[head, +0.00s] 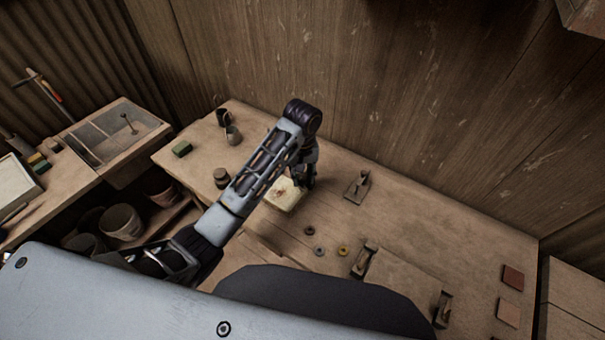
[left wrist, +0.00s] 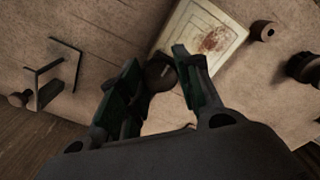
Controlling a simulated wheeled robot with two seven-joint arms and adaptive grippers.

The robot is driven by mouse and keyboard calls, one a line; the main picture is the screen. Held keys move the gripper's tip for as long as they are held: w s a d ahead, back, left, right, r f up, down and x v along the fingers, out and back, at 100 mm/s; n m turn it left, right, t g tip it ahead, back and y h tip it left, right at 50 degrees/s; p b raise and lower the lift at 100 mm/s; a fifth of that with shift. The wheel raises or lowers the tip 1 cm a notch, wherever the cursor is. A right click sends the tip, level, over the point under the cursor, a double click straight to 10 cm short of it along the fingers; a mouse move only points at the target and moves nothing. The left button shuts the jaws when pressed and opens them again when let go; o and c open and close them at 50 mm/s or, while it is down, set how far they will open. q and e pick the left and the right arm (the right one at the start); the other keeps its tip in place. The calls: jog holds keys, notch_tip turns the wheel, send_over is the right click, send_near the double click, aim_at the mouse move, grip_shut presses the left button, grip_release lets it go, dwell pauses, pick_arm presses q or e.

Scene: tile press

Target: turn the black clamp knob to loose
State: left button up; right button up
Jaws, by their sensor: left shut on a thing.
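The black clamp knob (left wrist: 160,73) shows in the left wrist view between the two fingers of my left gripper (left wrist: 157,62). The fingers are shut on it. A pale line marks its dark top. In the head view my left gripper (head: 305,178) points down at the bench beside a pale square plate (head: 287,196), and the knob is hidden behind the gripper and arm. The plate also shows in the left wrist view (left wrist: 205,35), with a reddish-brown stain. My right gripper is not in view.
A metal bracket (head: 357,187) stands right of my gripper on the bench (head: 420,215). Small rings (head: 319,251) and a clamp-like tool (head: 363,260) lie nearer. Reddish tiles (head: 513,277) lie far right. A jar (head: 221,178) and mug (head: 233,135) stand left. A wooden wall closes the back.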

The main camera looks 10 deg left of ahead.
aim_at(303, 176)
pick_arm(q)
jog(key=shift+w+r, duration=0.1)
jog(key=o, duration=1)
jog(key=shift+o, duration=0.2)
jog(key=shift+r, duration=0.2)
jog(key=shift+r, duration=0.45)
notch_tip(303, 176, up, 10)
jog(key=shift+r, duration=0.25)
dwell(0.5)
dwell(0.7)
